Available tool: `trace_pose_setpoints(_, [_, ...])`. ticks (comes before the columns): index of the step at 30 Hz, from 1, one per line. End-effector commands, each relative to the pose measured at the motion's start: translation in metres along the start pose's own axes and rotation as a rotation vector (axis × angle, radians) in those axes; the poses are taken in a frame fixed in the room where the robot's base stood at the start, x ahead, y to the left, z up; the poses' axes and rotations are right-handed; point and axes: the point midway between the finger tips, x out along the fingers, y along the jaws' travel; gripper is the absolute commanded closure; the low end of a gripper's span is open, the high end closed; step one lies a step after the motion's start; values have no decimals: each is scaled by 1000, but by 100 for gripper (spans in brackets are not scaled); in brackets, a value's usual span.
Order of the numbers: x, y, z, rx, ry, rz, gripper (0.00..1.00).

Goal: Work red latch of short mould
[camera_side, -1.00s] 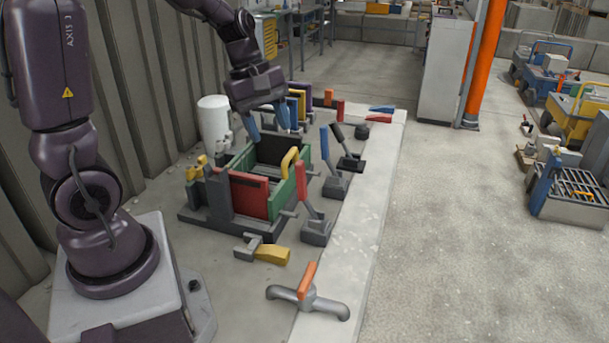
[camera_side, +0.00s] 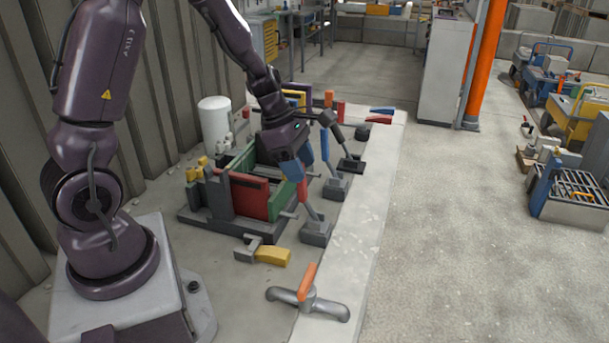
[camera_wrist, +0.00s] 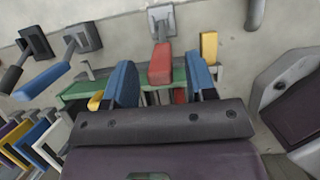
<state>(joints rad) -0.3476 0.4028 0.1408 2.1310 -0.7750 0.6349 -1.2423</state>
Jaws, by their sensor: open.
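The red latch (camera_side: 302,191) is a red-handled lever on a grey base, standing at the right side of the short mould. The mould has a red front panel (camera_side: 250,198) and green walls (camera_side: 281,202). My gripper (camera_side: 298,168) is open, its blue fingers pointing down just above the red handle; they hide part of its top and the mould's right rear. In the wrist view, the red handle (camera_wrist: 160,66) shows between the two open fingers (camera_wrist: 161,80). I cannot tell whether either finger touches it.
A blue lever (camera_side: 324,143) and a black lever (camera_side: 340,140) stand close behind. A yellow-handled clamp (camera_side: 271,256) lies in front of the mould. An orange-handled valve (camera_side: 307,283) sits nearer the camera. A white cylinder (camera_side: 214,122) stands behind.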

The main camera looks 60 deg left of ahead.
Motion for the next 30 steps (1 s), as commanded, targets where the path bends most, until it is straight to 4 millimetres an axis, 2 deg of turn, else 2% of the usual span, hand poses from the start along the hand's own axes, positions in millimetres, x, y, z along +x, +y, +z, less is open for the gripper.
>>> trace_pose_setpoints(3, [17,0,-1,-2,1,-2,49])
trace_pose_setpoints(6, [25,0,0,-1,0,-1,49])
trace_pose_setpoints(17, [29,0,0,0,0,2,49])
trace_pose_setpoints(21, [29,0,0,0,0,1,81])
trace_pose_setpoints(24, [29,0,0,1,0,1,100])
trace_pose_setpoints(30, [29,0,1,2,4,1,100])
